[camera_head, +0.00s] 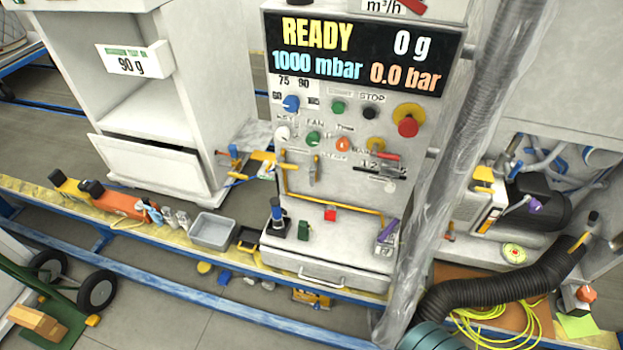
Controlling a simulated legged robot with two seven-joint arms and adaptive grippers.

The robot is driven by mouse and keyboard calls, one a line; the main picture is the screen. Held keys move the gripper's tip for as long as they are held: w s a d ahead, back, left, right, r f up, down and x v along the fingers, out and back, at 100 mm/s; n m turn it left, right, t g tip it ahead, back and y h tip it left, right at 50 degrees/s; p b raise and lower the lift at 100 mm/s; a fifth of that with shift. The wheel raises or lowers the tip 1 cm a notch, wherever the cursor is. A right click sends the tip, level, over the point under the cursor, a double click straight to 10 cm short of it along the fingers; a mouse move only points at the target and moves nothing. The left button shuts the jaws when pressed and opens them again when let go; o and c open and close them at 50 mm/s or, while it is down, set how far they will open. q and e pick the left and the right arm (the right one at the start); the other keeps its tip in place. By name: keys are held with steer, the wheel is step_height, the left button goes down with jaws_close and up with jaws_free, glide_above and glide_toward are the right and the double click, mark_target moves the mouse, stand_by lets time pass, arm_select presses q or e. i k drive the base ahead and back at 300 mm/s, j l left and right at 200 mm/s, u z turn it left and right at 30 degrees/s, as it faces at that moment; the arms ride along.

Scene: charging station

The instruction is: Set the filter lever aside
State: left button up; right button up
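I cannot tell for certain which part is the filter lever. A red-handled lever (378,155) sits on the right side of the white control panel (355,205), below the knobs. A purple lever-like piece (388,231) stands at the right end of the panel's lower ledge. Neither of my grippers shows in the head view, and no gripper is seen touching any of these parts.
A grey tray (211,231) lies on the bench left of the panel, beside small tools. A clear plastic sleeve (425,190) hangs right of the panel. A black corrugated hose (500,288) curves across the lower right. A white cabinet (150,100) stands at left.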

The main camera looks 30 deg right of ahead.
mark_target(398, 218)
steer(key=z, duration=1.4)
